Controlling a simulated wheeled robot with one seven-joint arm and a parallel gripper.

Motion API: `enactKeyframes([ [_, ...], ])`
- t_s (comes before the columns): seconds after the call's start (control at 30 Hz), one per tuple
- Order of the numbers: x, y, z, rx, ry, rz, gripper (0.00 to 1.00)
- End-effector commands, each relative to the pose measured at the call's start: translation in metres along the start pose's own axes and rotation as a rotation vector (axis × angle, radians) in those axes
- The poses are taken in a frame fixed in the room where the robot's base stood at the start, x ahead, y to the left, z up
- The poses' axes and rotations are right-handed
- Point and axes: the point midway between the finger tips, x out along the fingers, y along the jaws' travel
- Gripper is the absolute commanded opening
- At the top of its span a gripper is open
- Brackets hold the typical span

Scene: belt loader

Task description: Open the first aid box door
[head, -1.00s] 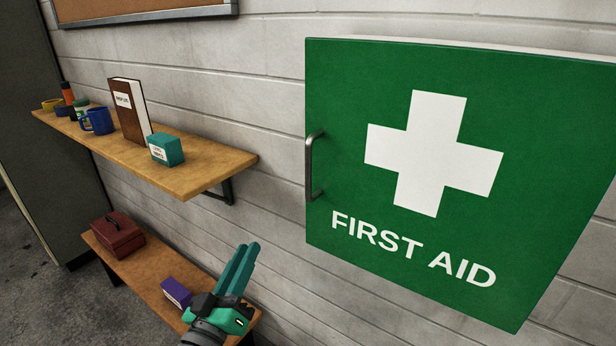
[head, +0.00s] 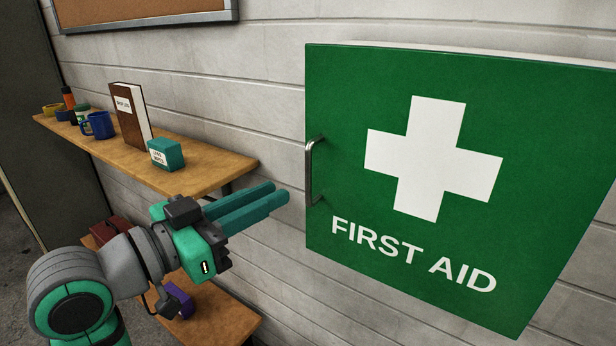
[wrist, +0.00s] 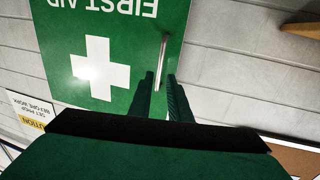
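The green first aid box (head: 340,100) hangs on the wall at the right of the head view. Its door is shut and bears a white cross and lettering. A metal bar handle (head: 310,170) stands upright at the door's left edge. My gripper (head: 280,193) is just left of the handle, its fingers pointing at it with a small gap. In the wrist view the box appears upside down, and the handle (wrist: 163,60) lines up with the gap between the fingertips (wrist: 160,74). The fingers are apart, with nothing visibly held.
A wooden shelf (head: 215,165) left of the box holds a brown book (head: 130,115), a teal box (head: 166,154) and several cups. A lower shelf (head: 225,315) carries a dark red case and a purple box (head: 180,300), partly hidden by my arm.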

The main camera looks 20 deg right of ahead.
Motion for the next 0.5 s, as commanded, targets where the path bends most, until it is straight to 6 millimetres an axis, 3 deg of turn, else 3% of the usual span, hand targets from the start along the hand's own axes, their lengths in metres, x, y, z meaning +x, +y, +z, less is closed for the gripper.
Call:
enactKeyframes([
  [0.3,0.057,0.001,0.0,-0.001,0.0,0.004,0.17],
  [0.5,0.083,0.001,0.0,-0.002,0.001,0.003,0.17],
])
